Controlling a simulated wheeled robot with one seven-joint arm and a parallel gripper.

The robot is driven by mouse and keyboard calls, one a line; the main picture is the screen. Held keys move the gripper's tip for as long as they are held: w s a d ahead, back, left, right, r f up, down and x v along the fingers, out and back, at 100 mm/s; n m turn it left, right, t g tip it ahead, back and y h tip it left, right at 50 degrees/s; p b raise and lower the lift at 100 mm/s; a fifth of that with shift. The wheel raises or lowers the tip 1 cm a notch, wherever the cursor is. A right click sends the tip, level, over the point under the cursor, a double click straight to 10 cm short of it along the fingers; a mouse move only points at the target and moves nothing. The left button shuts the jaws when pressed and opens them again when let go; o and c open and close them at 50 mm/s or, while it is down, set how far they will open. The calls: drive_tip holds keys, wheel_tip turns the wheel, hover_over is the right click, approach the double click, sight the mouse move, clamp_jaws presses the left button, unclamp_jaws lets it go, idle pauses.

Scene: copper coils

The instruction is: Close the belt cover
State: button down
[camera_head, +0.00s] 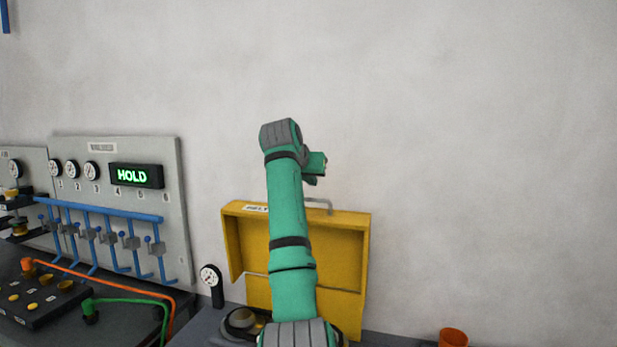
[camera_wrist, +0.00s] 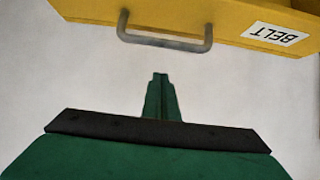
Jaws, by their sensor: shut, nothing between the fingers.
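The yellow belt cover (camera_head: 343,235) stands raised and open behind my arm in the head view, its hollow inner side facing the camera. A grey bar handle (camera_head: 320,203) sticks up at its top edge. In the wrist view, the cover (camera_wrist: 215,17) crosses the top with an upside-down "BELT" label (camera_wrist: 276,33), and its handle (camera_wrist: 165,43) hangs toward my gripper. My gripper (camera_wrist: 160,76) is shut and empty, its tip apart from the handle in that picture. In the head view, my arm hides part of the cover, and the fingers are mostly hidden by my wrist.
A dark round part (camera_head: 240,320) sits low beside the cover, with a small gauge (camera_head: 211,280) to its left. A grey panel (camera_head: 110,210) with dials, blue levers and a green "HOLD" display stands at left. An orange cup (camera_head: 453,338) is at lower right.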

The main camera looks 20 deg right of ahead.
drive_tip(key=shift+f, duration=0.2)
drive_tip(key=shift+s+a+f, duration=0.4)
drive_tip(key=shift+s+f, duration=0.2)
drive_tip(key=shift+s+a+f, duration=0.4)
drive_tip(key=shift+s+f, duration=0.15)
drive_tip(key=shift+a+f, duration=0.1)
